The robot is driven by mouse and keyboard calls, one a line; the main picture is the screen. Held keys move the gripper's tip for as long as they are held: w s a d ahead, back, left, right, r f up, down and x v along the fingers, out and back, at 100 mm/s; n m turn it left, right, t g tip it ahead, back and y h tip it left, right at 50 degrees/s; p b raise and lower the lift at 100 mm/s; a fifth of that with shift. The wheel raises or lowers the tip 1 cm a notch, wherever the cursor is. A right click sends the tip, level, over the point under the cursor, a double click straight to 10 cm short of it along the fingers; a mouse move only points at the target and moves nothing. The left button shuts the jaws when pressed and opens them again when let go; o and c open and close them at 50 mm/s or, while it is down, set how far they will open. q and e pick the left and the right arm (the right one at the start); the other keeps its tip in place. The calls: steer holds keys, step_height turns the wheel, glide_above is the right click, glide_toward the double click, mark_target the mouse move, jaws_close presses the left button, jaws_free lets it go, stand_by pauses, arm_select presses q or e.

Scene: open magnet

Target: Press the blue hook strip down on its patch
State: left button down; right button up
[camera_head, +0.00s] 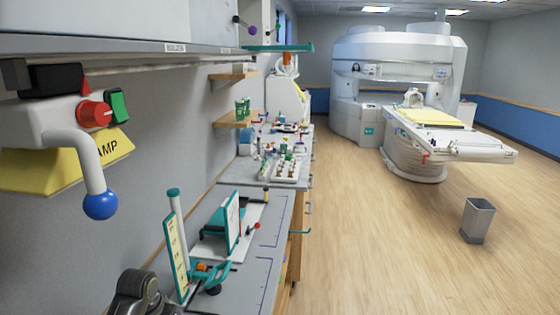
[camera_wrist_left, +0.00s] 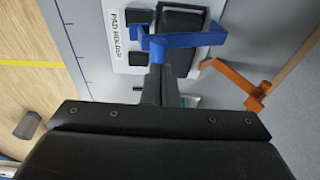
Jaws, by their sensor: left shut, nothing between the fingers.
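In the left wrist view a blue strip-like piece (camera_wrist_left: 187,40) with upturned ends lies across the front of a black pad (camera_wrist_left: 182,20). The pad is on a white plate (camera_wrist_left: 117,55) lettered "PAD HOLDER", which has smaller black patches. My left gripper (camera_wrist_left: 156,72) is shut, with its dark fingers at the blue piece's near side. I cannot tell whether they touch it or whether it lies flat. The blue piece cannot be made out in the head view. My right gripper is in neither view.
An orange bracket (camera_wrist_left: 240,82) stands right of the plate in the wrist view. In the head view a teal stand with a white panel (camera_head: 232,222) and a tall yellow board (camera_head: 177,256) stand on the grey counter (camera_head: 262,270). A lever with a blue ball (camera_head: 100,205) juts from the wall.

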arm_select(q)
steer(key=shift+f, duration=0.15)
steer(key=shift+f+b, duration=0.35)
steer(key=shift+f, duration=0.4)
steer(key=shift+s+d+f+b, duration=0.15)
steer(key=shift+f+b, duration=0.25)
steer(key=shift+f, duration=0.65)
steer(key=shift+a+f, duration=0.35)
steer(key=shift+f, duration=0.15)
steer(key=shift+d+f, duration=0.25)
steer(key=shift+f+b, duration=0.55)
steer(key=shift+f, duration=0.05)
steer(key=shift+f+b, duration=0.3)
steer(key=shift+f, duration=0.45)
